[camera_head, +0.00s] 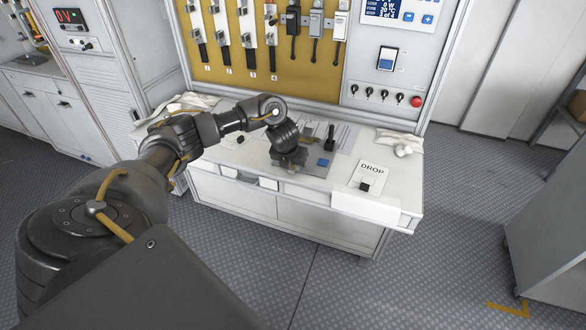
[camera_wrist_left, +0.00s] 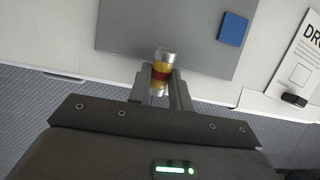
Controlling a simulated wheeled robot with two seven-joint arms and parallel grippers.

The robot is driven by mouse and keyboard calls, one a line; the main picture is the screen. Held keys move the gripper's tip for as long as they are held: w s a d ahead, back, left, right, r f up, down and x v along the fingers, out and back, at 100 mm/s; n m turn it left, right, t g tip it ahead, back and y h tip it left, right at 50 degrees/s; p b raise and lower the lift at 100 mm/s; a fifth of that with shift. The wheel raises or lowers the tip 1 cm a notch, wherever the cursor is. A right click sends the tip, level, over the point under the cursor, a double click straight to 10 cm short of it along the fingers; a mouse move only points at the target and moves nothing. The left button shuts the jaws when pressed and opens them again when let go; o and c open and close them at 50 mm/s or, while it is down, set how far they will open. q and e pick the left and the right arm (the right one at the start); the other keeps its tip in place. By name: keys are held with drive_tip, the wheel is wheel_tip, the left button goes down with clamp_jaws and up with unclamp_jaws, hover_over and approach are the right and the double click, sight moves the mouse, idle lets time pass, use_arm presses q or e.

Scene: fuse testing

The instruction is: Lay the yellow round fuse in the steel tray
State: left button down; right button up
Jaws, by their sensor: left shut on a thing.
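The yellow round fuse (camera_wrist_left: 161,72) has metal end caps and a red band. In the left wrist view it sits between the two fingers of my left gripper (camera_wrist_left: 161,84), which is shut on it. One end cap points towards the steel tray (camera_wrist_left: 135,28), a flat grey surface, and overlaps its near edge in the picture. Whether the fuse touches the tray I cannot tell. In the head view my left gripper (camera_head: 289,160) is over the left part of the tray (camera_head: 315,171), and the fuse is hidden. My right gripper is not in view.
A blue square (camera_wrist_left: 232,28) lies on the tray's right part. Right of it is a DROP card (camera_head: 372,172) with a small black object (camera_wrist_left: 294,100). The yellow fuse panel (camera_head: 270,60) rises behind the bench. White cloth or gloves (camera_head: 400,143) lie at the bench's right end.

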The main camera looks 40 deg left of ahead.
sight(292, 168)
use_arm(q)
drive_tip(key=v, duration=0.3)
drive_tip(key=shift+w+r, duration=0.1)
drive_tip(key=shift+w, duration=0.1)
drive_tip(key=s+d+r+p, duration=0.2)
drive_tip(key=s+r+p, duration=0.1)
drive_tip(key=s, duration=0.3)
drive_tip(key=s+d+r+p, duration=0.2)
drive_tip(key=s+r+p, duration=0.1)
drive_tip(key=s+r, duration=0.2)
drive_tip(key=shift+s+d+r, duration=0.25)
drive_tip(key=shift+s+r, duration=0.1)
drive_tip(key=shift+s, duration=0.4)
